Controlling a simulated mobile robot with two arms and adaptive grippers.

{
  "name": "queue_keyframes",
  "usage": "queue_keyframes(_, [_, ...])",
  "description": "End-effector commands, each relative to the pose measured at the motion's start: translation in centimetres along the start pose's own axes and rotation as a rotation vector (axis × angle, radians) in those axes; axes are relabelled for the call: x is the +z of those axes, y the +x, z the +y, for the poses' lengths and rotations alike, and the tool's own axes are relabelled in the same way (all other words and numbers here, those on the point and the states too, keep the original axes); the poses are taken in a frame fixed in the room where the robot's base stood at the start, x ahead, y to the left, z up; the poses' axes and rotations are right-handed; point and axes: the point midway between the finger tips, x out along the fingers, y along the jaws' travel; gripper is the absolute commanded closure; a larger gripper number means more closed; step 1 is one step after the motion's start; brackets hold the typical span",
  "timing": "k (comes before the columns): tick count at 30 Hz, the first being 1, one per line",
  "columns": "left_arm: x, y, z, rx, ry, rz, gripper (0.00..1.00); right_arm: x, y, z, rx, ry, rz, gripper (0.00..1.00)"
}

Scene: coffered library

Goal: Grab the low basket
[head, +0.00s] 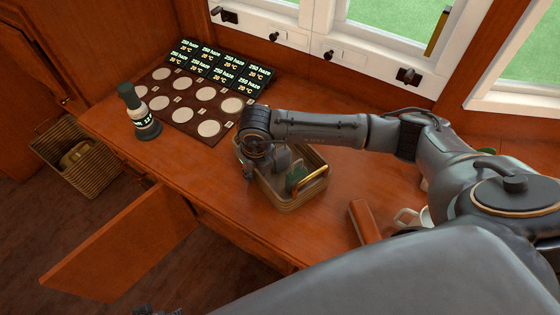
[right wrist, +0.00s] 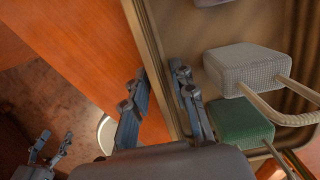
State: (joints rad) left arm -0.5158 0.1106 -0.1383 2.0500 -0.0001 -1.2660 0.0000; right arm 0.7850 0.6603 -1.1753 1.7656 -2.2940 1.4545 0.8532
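My right gripper (head: 247,168) is at the basket's left end. In the right wrist view its fingers (right wrist: 160,100) are apart, one on each side of the basket wall (right wrist: 153,50); contact cannot be told. My left gripper (right wrist: 49,150) shows small at the lower left of that view, its fingers apart and empty.
A dark board (head: 185,105) with pale discs and several lit labels lies behind, with a dark bottle (head: 139,112) to its left. A reddish-brown block (head: 365,221) and white mug (head: 412,217) stand right. A wicker basket (head: 98,172) is on the floor by an open cabinet door (head: 120,250).

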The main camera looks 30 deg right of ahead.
Motion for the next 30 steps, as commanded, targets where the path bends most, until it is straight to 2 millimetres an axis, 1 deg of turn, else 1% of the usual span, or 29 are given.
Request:
queue_keyframes(1, [0.0, 0.0, 0.0, 0.0, 0.0, 0.0, 0.36, 0.0, 0.0, 0.0, 0.0, 0.0, 0.0, 0.91])
queue_keyframes(2, [0.0, 0.0, 0.0, 0.0, 0.0, 0.0, 0.36, 0.0, 0.0, 0.0, 0.0, 0.0, 0.0, 0.97])
queue_keyframes(3, [0.0, 0.0, 0.0, 0.0, 0.0, 0.0, 0.36, 0.0, 0.0, 0.0, 0.0, 0.0, 0.0, 1.0])
queue_keyframes(15, [0.0, 0.0, 0.0, 0.001, 0.0, -0.001, 0.36, 0.1, -0.2, 0.0, 0.0, 0.0, -0.003, 1.0])
queue_keyframes(19, [0.0, 0.0, 0.0, 0.001, 0.0, 0.001, 0.36, 0.2, -0.6, 0.0, 0.001, 0.0, -0.004, 1.0])
queue_keyframes(23, [0.0, 0.2, 0.1, 0.001, 0.001, 0.003, 0.36, 0.4, -1.6, 0.0, 0.002, -0.001, -0.005, 1.0])
queue_keyframes(26, [0.3, 0.9, 0.0, 0.001, 0.001, -0.003, 0.36, 0.5, -2.7, 0.0, 0.001, -0.001, -0.004, 1.0])
queue_keyframes(27, [0.4, 1.5, 0.0, 0.001, 0.002, -0.006, 0.36, 0.6, -3.3, 0.0, 0.001, -0.002, -0.006, 1.0])
queue_keyframes(30, [0.6, 2.4, 0.1, 0.002, 0.002, -0.009, 0.36, 0.2, -4.6, 0.9, 0.004, -0.004, -0.005, 1.0])
